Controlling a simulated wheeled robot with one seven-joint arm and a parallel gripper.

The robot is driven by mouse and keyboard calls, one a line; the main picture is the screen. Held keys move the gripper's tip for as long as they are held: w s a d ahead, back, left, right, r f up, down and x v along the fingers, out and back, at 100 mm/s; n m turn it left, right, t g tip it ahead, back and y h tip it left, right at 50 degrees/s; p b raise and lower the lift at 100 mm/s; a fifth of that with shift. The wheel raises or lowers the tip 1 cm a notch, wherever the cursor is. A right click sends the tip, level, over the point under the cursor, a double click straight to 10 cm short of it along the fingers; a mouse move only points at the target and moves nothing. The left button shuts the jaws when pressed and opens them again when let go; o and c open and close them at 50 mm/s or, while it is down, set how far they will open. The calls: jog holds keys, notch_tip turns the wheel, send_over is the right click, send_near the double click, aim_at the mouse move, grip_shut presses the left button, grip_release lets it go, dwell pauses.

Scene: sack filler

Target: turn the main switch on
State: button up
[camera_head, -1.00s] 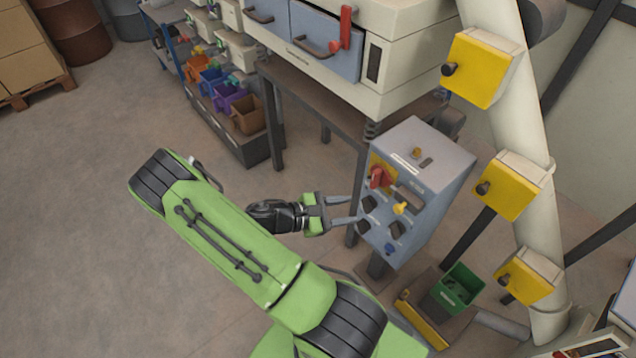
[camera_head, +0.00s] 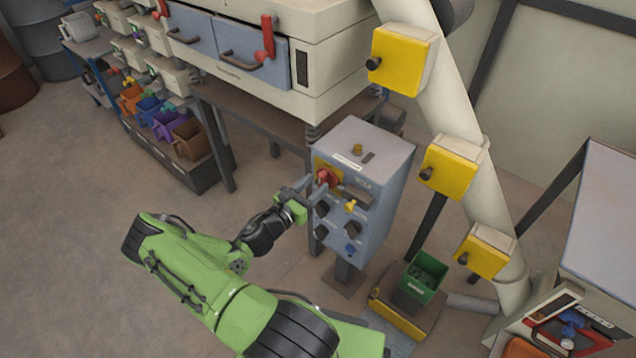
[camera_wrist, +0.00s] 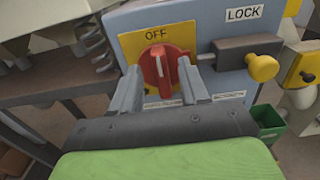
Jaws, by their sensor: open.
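The main switch is a red rotary knob (camera_wrist: 167,72) on a yellow plate (camera_wrist: 130,42) marked OFF. It sits at the upper left of the grey control box's front, where the head view also shows the knob (camera_head: 327,178). The knob's handle stands roughly upright in the wrist view, its pale mark toward OFF. My gripper (camera_wrist: 158,78) is open, with one finger at each side of the knob. In the head view my gripper (camera_head: 315,188) is at the box front. Whether the fingers touch the knob I cannot tell. The knob's lower part is partly hidden.
A grey bolt with a yellow knob (camera_wrist: 262,68), under a LOCK label (camera_wrist: 243,14), sits close right of the switch. Lower on the box are black knobs and a blue one (camera_head: 350,250).

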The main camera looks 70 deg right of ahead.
jog(key=shift+x, duration=1.3)
grip_shut()
jog(key=shift+a+m, duration=0.1)
jog(key=shift+m, duration=0.2)
jog(key=m, duration=0.4)
jog(key=shift+s+a, duration=0.1)
jog(key=shift+s, duration=0.25)
jog(key=m, duration=0.4)
jog(key=shift+s+a+f+m+b, duration=0.1)
jog(key=shift+s+f+m+b, duration=0.15)
jog(key=shift+m+b, duration=0.15)
jog(key=m, duration=0.2)
jog(key=m+b, duration=0.1)
jog(key=m, duration=0.1)
jog(key=shift+s+a+f+m, duration=0.1)
jog(key=shift+s+f+m, duration=0.05)
jog(key=shift+f+m, duration=0.2)
jog(key=shift+f+m+b, duration=0.15)
jog(key=shift+m+b, duration=0.15)
jog(key=shift+m, duration=0.7)
jog(key=shift+f+m+b, duration=0.1)
jog(key=shift+m+b, duration=0.15)
jog(key=shift+m, duration=0.7)
